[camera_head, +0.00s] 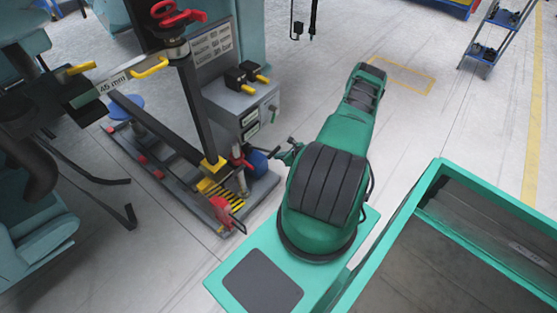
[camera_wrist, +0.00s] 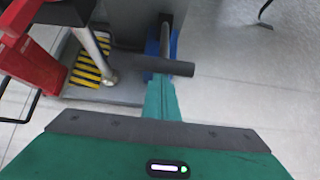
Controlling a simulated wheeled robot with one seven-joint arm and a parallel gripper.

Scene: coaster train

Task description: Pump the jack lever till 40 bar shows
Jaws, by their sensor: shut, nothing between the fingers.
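My gripper (camera_head: 284,158) is shut and empty, low beside the jack's base. In the wrist view its narrow green fingers (camera_wrist: 160,103) end at a dark grey bar (camera_wrist: 182,68), which looks like the jack lever's handle. The bar lies crosswise at the fingertips; whether they touch it I cannot tell. In the head view the thin dark lever (camera_head: 274,152) shows just left of the gripper. A blue part (camera_wrist: 153,48) is behind the bar. The grey console (camera_head: 232,98) carries small displays (camera_head: 250,117), too small to read.
A yellow-black striped plate (camera_wrist: 88,70) and a red part (camera_wrist: 36,62) stand left of the fingers. A green-rimmed bin (camera_head: 395,235) is at right.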

